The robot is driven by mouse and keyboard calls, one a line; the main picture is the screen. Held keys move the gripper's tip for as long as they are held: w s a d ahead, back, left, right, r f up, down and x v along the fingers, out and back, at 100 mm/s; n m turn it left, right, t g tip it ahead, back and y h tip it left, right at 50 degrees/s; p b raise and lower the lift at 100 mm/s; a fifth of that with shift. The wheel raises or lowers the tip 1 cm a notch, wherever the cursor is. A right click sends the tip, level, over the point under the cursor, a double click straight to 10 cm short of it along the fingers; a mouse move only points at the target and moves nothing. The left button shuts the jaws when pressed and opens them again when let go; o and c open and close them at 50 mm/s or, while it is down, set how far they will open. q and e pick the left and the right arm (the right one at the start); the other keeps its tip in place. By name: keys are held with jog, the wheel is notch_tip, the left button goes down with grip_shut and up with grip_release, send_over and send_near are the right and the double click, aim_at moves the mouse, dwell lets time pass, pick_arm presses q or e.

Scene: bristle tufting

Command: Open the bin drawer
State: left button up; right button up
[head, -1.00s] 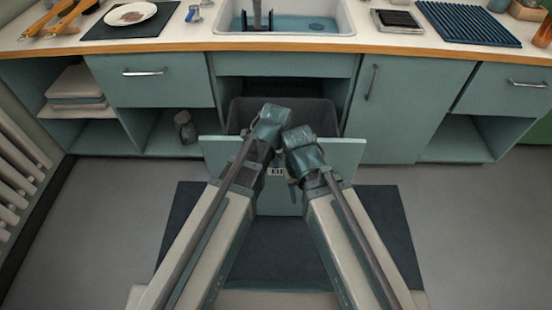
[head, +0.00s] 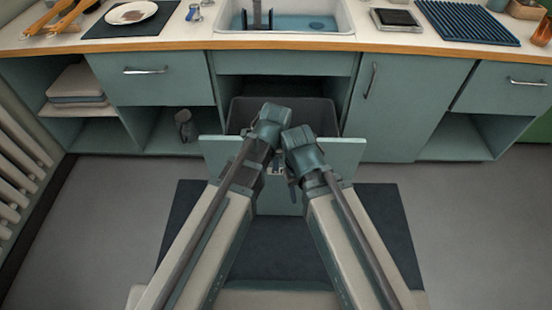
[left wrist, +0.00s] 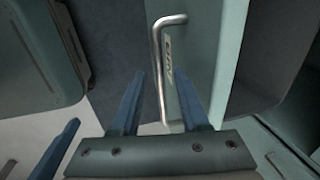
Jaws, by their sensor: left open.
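The bin drawer (head: 213,152) under the sink stands pulled out, its green front well clear of the cabinet. A dark bin (head: 325,108) sits inside it. The metal bar handle (left wrist: 160,92) on its front shows in the left wrist view, beside a lettered label (left wrist: 175,62). My left gripper (left wrist: 158,76) is open, with one blue finger on each side of the handle. In the head view, the wrists of both arms hide most of the handle and the left fingers. A blue finger at the left of the wrist view seems to be my right gripper's (left wrist: 62,145); its jaws are not clear.
A cupboard door (head: 400,110) right of the drawer is shut, as is the upper left drawer (head: 150,92). Open shelves flank them. A dark mat (head: 390,210) lies on the floor below me. The counter above holds a sink (head: 345,18).

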pick_arm(q)
notch_tip(320, 180, up, 7)
jog(key=s+p, duration=0.1)
jog(key=p, duration=0.6)
jog(key=shift+s, duration=0.2)
jog(key=shift+r, duration=0.1)
jog(key=s+a+n+g, duration=0.1)
jog(key=s+a+n, duration=0.2)
jog(key=a+n, duration=0.55)
jog(key=s+a+n, duration=0.2)
jog(key=a+n, duration=0.5)
jog(key=n, duration=0.3)
jog(key=s+d+r+m+p, duration=0.1)
jog(key=s+d+r+p, duration=0.1)
jog(key=r+p, duration=0.5)
jog(key=s+d+r+m+g+p, duration=0.1)
jog(key=d+r+m+p, duration=0.1)
jog(key=d+r+p, duration=0.3)
jog(key=s+d+r+m+y+p, duration=0.1)
jog(key=d+r+p, duration=0.3)
jog(key=r+p, duration=0.7)
jog(key=shift+s+r+p, duration=0.25)
jog(key=shift+s+p, duration=0.15)
jog(key=shift+s, duration=0.45)
